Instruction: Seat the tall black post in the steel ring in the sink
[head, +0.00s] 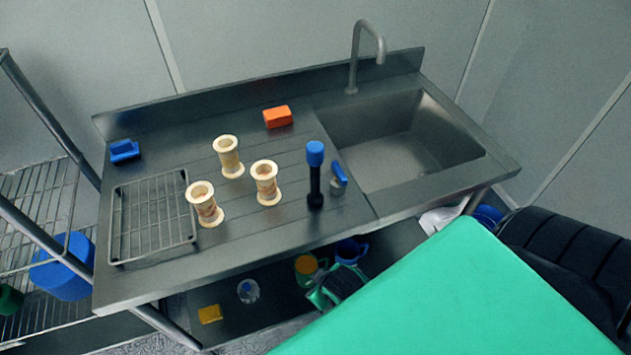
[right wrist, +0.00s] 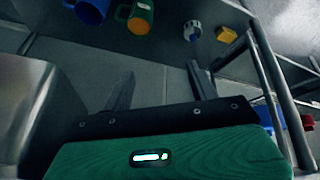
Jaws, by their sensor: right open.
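The tall black post (head: 315,187) with a blue cap stands upright on the steel counter, just left of the sink (head: 395,155). I see no steel ring in the sink; its visible floor looks bare. My right gripper (right wrist: 158,80) is open and empty in the right wrist view, its two dark fingers spread. It is low down, facing the lower shelf and well apart from the post. My left gripper is not in view.
A small grey piece with a blue lever (head: 338,178) stands close right of the post. Several cream spools (head: 267,183), a wire rack (head: 152,217), an orange block (head: 277,117) and a blue object (head: 124,150) are on the counter. A tap (head: 352,70) rises behind the sink. Mugs stand on the lower shelf.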

